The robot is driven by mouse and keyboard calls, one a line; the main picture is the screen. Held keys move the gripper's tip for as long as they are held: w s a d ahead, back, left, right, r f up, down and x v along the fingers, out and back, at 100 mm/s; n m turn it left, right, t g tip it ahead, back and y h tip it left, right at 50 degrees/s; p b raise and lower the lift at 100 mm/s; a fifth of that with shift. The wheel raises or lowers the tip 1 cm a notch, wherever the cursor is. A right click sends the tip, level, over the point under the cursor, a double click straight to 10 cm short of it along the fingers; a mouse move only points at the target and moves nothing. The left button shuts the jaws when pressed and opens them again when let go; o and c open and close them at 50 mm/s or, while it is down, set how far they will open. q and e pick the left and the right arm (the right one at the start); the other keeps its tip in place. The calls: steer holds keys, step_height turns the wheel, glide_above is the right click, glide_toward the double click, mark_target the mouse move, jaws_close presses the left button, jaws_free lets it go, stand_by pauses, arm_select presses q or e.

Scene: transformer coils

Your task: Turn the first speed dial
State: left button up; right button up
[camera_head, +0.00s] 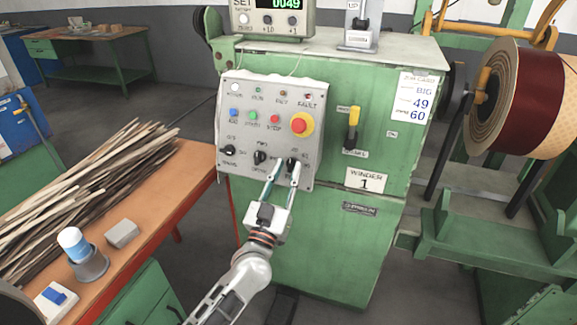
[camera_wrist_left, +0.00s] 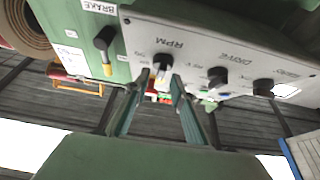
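The control panel (camera_head: 270,125) is a pale grey box on the front of the green winder, with three black dials in its bottom row. The right dial (camera_head: 291,162) is at my left gripper (camera_head: 284,166); the wrist view shows this dial (camera_wrist_left: 162,62) with "RPM" printed beside it. My left gripper is open, its two fingers apart, with the tips on either side of the dial in the left wrist view. I cannot tell whether they touch it. The middle dial (camera_head: 260,157) and left dial (camera_head: 229,150) stand clear of the gripper. My right gripper is not in view.
Lamps, coloured buttons and a red emergency stop (camera_head: 302,124) sit higher on the panel. A black lever with a yellow end (camera_head: 352,128) sticks out to its right. A workbench (camera_head: 170,205) with wood strips stands left. A large roll (camera_head: 515,98) is at right.

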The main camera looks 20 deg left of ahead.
arm_select(q)
steer(key=shift+x, duration=0.9)
jaws_close()
